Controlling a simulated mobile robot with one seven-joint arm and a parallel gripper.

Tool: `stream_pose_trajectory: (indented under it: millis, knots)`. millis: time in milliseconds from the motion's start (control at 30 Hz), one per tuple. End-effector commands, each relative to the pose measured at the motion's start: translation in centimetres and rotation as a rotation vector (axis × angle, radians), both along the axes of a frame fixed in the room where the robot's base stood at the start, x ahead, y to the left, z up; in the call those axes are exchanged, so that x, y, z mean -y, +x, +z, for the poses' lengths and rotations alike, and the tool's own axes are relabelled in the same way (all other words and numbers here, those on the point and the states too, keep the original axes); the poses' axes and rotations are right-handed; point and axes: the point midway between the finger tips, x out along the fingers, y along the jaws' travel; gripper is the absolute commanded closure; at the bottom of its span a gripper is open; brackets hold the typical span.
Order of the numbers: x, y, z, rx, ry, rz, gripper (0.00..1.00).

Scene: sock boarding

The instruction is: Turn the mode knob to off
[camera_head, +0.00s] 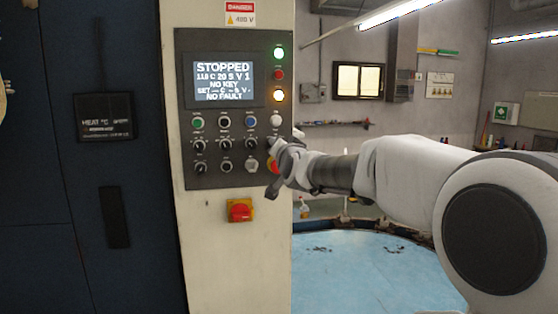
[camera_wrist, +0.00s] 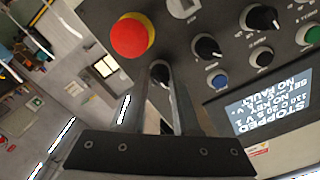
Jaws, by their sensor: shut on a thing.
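The control panel (camera_head: 182,100) is dark grey and stands upright on a cream cabinet. My gripper (camera_head: 275,150) is at the panel's right edge. In the wrist view it (camera_wrist: 162,78) is shut on a small black knob (camera_wrist: 160,70) with a pale pointer mark, just beside the red emergency stop button (camera_wrist: 130,36). The knob's label cannot be read, so I cannot confirm by its text that it is the mode knob. In the head view my gripper hides this knob and most of the emergency stop. The screen (camera_head: 223,81) reads STOPPED, NO KEY and NO FAULT.
Other black knobs (camera_head: 225,144) and coloured buttons (camera_head: 198,122) sit close by on the panel. The green lamp (camera_head: 279,53) and amber lamp (camera_head: 279,95) glow. A red switch (camera_head: 240,210) is below the panel. A blue round table (camera_head: 350,265) lies at the right.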

Motion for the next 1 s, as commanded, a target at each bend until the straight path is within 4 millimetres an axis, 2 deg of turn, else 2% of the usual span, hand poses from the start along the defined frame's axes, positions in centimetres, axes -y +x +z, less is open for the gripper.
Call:
stream_pose_trajectory:
  millis: [300, 800, 833, 967, 1000]
  knots:
    - [-0.03, -0.02, -0.06, -0.032, 0.110, 0.000, 1.00]
    - [-0.04, -0.01, 0.08, -0.037, 0.127, 0.000, 1.00]
    - [-0.04, -0.01, 0.08, -0.037, 0.127, 0.000, 0.67]
    - [-0.04, -0.01, 0.07, -0.037, 0.127, 0.000, 0.44]
    - [-0.03, -0.01, 0.06, -0.036, 0.126, 0.000, 0.41]
